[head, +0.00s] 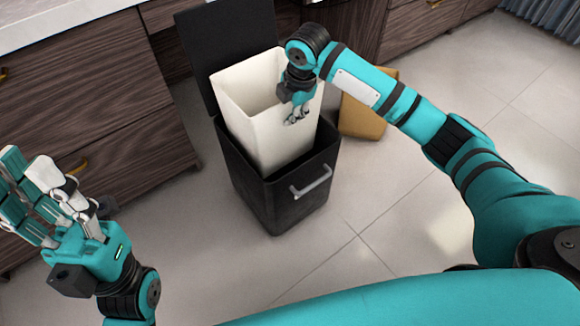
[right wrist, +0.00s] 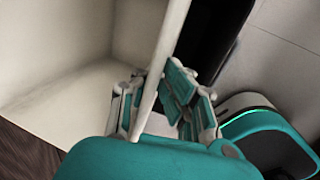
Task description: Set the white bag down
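The white bag (head: 272,135) is a stiff, open-topped, box-like liner. Its lower part is inside the black bin (head: 258,200), and its upper part stands well above the bin's rim, slightly tilted. My right gripper (head: 297,108) is at the bag's right rim in the head view. In the right wrist view, the fingers of my right gripper (right wrist: 160,105) lie on both sides of the bag's thin wall (right wrist: 172,40) and close on it. My left gripper (head: 45,195) is open and empty at the left, with fingers spread. The bag's bottom is hidden.
The bin's dark lid (head: 225,40) stands open behind the bag. A grey handle (head: 311,183) is on the bin's front. A tan box (head: 365,110) stands behind at the right. Dark wooden drawers (head: 85,100) line the left and back. The tiled floor (head: 370,220) at right is clear.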

